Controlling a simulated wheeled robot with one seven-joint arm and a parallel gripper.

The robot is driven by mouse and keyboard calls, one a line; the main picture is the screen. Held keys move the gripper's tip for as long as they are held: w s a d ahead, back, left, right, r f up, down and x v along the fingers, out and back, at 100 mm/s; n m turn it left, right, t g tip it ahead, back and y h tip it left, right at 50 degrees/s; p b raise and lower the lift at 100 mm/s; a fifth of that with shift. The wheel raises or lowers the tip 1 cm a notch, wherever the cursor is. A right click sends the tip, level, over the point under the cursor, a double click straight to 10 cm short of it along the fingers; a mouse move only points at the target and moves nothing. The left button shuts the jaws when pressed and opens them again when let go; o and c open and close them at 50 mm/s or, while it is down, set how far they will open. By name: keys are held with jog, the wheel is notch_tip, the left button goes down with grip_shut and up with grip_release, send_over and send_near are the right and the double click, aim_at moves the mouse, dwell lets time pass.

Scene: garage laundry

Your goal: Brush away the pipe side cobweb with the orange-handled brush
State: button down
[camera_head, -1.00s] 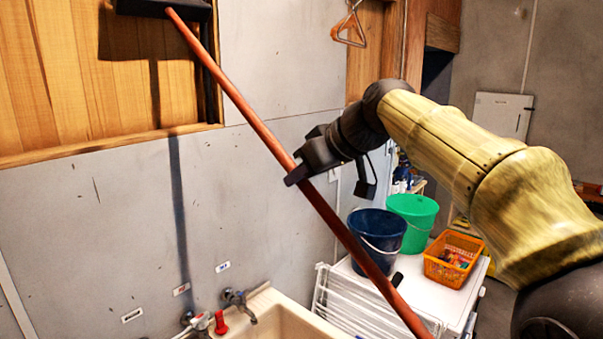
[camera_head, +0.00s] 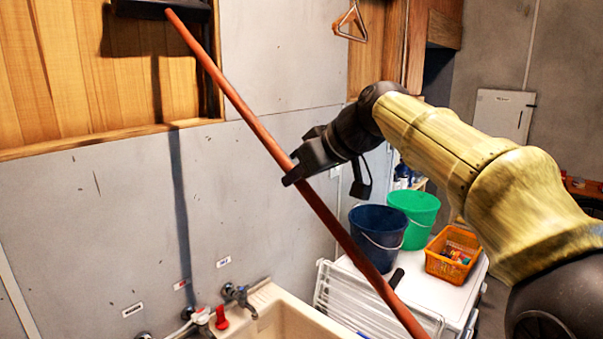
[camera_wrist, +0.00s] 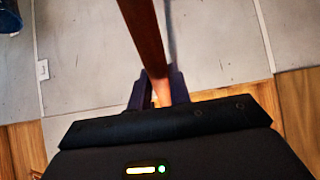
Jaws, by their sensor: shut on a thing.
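My gripper (camera_head: 297,172) is shut on the orange-brown handle (camera_head: 246,116) of the brush, around the middle of its length. The handle slants from the upper left down to the lower right. The dark brush head (camera_head: 160,10) is at the top left, in front of the wooden panel, and is cut off by the picture's top edge. In the wrist view the handle (camera_wrist: 146,38) passes between the fingers (camera_wrist: 158,92). I cannot make out a cobweb or a pipe in either view.
A beige sink (camera_head: 290,315) with taps (camera_head: 238,295) is below. A blue bucket (camera_head: 376,236), a green bucket (camera_head: 416,208) and an orange basket (camera_head: 452,256) stand on a white machine at the right. An orange hanger (camera_head: 350,22) hangs above. The grey wall (camera_head: 100,225) is behind.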

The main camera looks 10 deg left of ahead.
jog(key=shift+w+a+r, duration=0.15)
jog(key=shift+a, duration=0.15)
jog(key=shift+d, duration=0.1)
jog(key=shift+w+d+p, duration=0.4)
jog(key=shift+w, duration=0.3)
jog(key=shift+s+a, duration=0.1)
jog(key=shift+s, duration=0.05)
jog(key=s, duration=0.1)
jog(key=s+a+b, duration=0.1)
jog(key=shift+s+a, duration=0.3)
jog(key=shift+w+d, duration=0.1)
dwell(0.4)
